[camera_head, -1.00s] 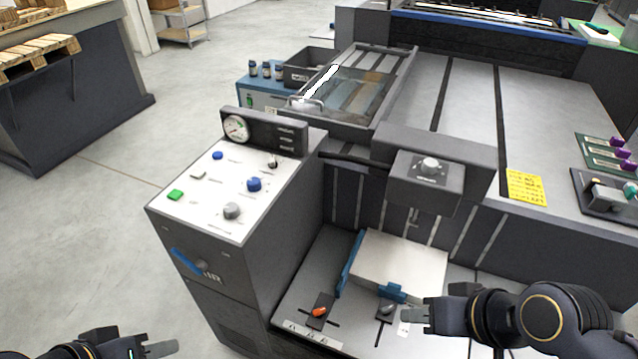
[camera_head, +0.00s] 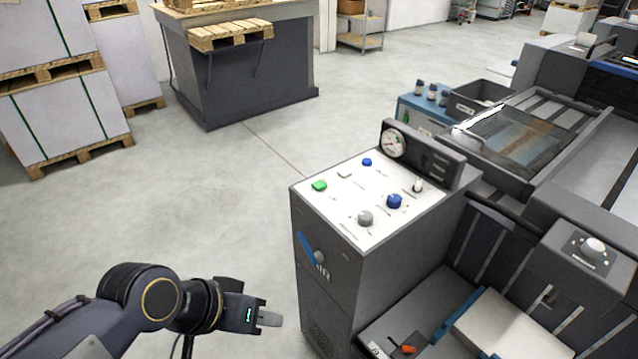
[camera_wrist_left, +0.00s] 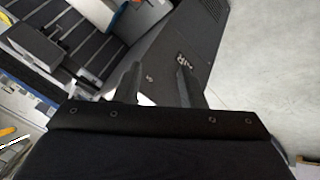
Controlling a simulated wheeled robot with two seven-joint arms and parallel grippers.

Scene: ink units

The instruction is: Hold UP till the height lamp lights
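The control panel (camera_head: 345,225) is the white sloping top of a dark cabinet (camera_head: 350,285). On it are a green square button (camera_head: 319,186), a pale square button (camera_head: 344,174), a small blue button (camera_head: 367,162), a blue knob (camera_head: 394,201), a grey knob (camera_head: 365,218) and a small switch (camera_head: 418,186). I cannot read which control is UP or pick out the height lamp. My left gripper (camera_head: 269,318) is left of the cabinet, below panel height and apart from it. In the left wrist view its two fingers (camera_wrist_left: 158,88) stand apart with nothing between them. My right gripper is out of view.
A round gauge (camera_head: 394,143) sits in a dark upright housing behind the panel. The machine's feed bay with a white stack (camera_head: 505,328) and an orange-handled lever (camera_head: 408,349) lies to the right. Open floor (camera_head: 220,210) lies left of the cabinet.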

